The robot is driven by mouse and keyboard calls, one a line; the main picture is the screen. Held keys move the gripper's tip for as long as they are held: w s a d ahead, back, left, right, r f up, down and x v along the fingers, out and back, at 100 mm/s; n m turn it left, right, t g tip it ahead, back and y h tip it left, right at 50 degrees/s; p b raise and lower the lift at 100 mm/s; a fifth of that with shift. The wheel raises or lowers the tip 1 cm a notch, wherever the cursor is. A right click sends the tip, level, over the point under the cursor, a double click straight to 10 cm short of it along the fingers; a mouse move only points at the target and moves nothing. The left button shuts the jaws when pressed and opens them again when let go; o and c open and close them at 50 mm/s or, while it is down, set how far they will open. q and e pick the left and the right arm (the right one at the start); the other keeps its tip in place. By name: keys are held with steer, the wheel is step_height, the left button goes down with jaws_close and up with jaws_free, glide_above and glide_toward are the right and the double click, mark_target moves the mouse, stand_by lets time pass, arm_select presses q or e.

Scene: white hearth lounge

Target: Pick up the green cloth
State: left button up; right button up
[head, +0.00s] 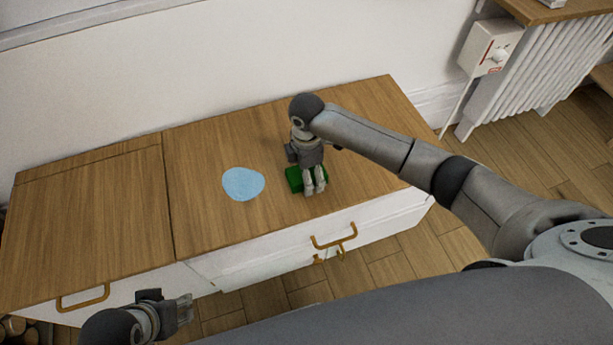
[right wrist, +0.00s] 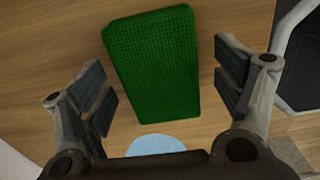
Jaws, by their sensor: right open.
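The green cloth (head: 294,179) lies on the wooden cabinet top, right of the blue round piece, partly hidden behind my right gripper in the head view. In the right wrist view the green cloth (right wrist: 153,65) is a folded-looking textured rectangle between the open fingers. My right gripper (head: 314,190) points down over the cloth, and its fingers (right wrist: 165,95) stand apart on both sides of it with nothing held. I cannot tell how high the fingertips are above the top. My left gripper (head: 185,309) is low in front of the cabinet; its finger gap is unclear.
A flat light-blue round piece (head: 243,184) lies left of the cloth and shows at the bottom of the wrist view (right wrist: 156,145). The cabinet (head: 90,210) has brass handles (head: 335,237) on its front. A white radiator (head: 545,75) stands at the right. The left cabinet top is clear.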

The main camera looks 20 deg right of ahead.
steer(key=shift+c, duration=0.3)
steer(key=c, duration=1.1)
steer(key=shift+o, duration=0.2)
steer(key=shift+r, duration=0.1)
steer(key=shift+r, duration=0.25)
steer(key=r, duration=0.1)
steer(key=r+p, duration=0.1)
steer(key=r, duration=0.1)
steer(key=shift+s+a, duration=0.15)
steer(key=shift+s, duration=0.05)
arm_select(q)
step_height(320, 180, down, 17)
steer(key=g+p, duration=0.1)
steer(key=p, duration=0.4)
steer(key=shift+s+d, duration=0.15)
steer(key=shift+s, duration=0.05)
arm_select(e)
steer(key=s+a+r, duration=0.2)
steer(key=s+r, duration=0.2)
steer(key=s, duration=0.2)
steer(key=s+a+r, duration=0.3)
steer(key=s+r, duration=0.2)
steer(key=s, duration=0.1)
steer(key=shift+s+a+r, duration=0.15)
steer(key=shift+a, duration=0.15)
